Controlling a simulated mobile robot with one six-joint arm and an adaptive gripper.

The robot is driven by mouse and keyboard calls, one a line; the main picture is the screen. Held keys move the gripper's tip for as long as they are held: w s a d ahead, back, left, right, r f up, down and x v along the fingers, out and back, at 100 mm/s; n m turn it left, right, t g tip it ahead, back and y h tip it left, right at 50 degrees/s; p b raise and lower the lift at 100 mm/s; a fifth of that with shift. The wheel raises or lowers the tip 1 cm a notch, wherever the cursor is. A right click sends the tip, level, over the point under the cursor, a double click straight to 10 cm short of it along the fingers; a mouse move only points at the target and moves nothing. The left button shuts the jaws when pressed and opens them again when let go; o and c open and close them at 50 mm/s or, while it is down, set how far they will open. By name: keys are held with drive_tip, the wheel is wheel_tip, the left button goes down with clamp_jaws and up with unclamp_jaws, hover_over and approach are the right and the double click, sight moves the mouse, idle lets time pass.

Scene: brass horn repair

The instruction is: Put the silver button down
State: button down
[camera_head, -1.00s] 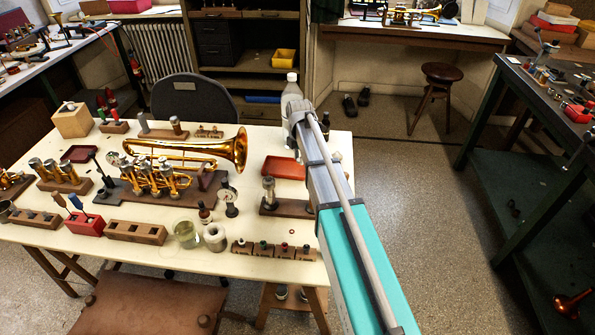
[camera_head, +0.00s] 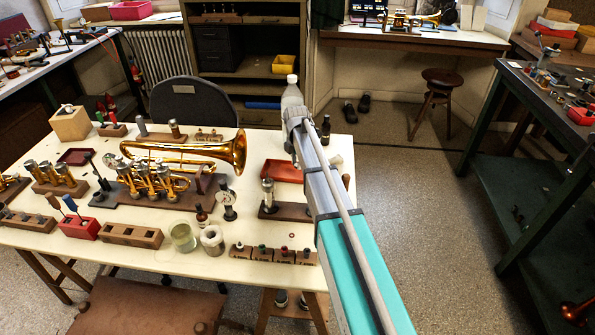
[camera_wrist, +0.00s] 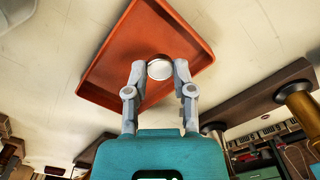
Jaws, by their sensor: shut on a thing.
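The silver button (camera_wrist: 160,69) shows in the wrist view as a small round disc between the two fingertips. My gripper (camera_wrist: 158,72) is shut on it. Behind the button in that view is a shallow red tray (camera_wrist: 112,70); I cannot tell whether the button touches the tray floor. In the head view the red tray (camera_head: 284,171) lies on the cream table at its right part, beside my arm. My gripper and the button are hidden behind my arm in the head view.
A clear bottle (camera_head: 291,98) stands close by my arm, with a dark bottle (camera_head: 326,130) to its right. A wooden stand with a metal post (camera_head: 268,192) is in front of the tray. A brass trumpet (camera_head: 190,155) lies left on the table (camera_head: 110,262).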

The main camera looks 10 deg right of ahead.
sight(297, 174)
drive_tip(key=shift+f+b, duration=1.1)
drive_tip(key=shift+f, duration=0.35)
drive_tip(key=shift+f, duration=0.2)
drive_tip(key=shift+c, duration=2.3)
unclamp_jaws()
drive_tip(key=shift+r, duration=0.1)
drive_tip(key=shift+r, duration=0.2)
wheel_tip(297, 174, up, 12)
drive_tip(key=p, duration=1.2)
drive_tip(key=shift+s, duration=0.15)
